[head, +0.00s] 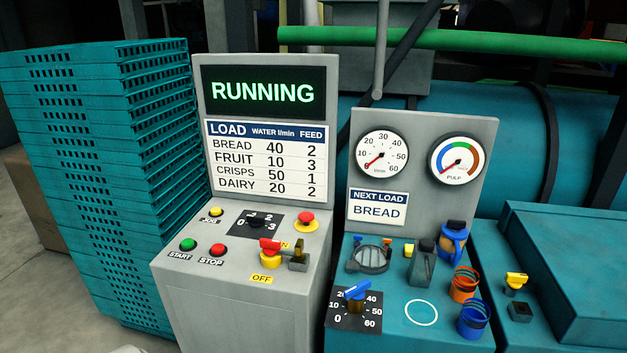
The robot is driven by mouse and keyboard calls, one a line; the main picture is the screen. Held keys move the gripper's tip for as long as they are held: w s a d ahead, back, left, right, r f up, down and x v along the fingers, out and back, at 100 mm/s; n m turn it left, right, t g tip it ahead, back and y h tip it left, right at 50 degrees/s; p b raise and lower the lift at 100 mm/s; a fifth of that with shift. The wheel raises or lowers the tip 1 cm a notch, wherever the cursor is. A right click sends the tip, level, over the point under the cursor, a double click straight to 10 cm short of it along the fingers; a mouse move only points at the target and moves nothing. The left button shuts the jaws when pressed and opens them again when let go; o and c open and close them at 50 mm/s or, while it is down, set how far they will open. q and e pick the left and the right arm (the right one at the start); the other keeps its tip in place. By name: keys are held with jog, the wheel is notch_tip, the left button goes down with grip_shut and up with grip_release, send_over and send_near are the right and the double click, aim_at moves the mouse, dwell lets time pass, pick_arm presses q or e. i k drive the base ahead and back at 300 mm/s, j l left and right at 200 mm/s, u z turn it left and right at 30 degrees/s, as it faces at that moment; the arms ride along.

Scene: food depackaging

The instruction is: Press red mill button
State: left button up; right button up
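The grey control console (230,305) stands in the middle, and its screen (263,91) reads RUNNING in green. A red button (218,250) labelled STOP sits on its sloped panel, right of a green START button (188,245). A red mushroom button (306,219) on a yellow base sits at the panel's upper right. No label reading "mill" can be made out by either red button. A small yellow button (215,212) sits above, with a black dial (257,222) beside it. Neither gripper is in view.
A red-handled yellow switch (270,253) marked OFF sits near the panel's right edge. Right of the console, a teal unit (400,335) carries gauges, a NEXT LOAD BREAD sign (378,208), a blue-handled dial (354,296) and small fittings. Stacked teal crates (110,200) stand close on the left.

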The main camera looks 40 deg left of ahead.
aim_at(217, 248)
jog(key=u, duration=1.8)
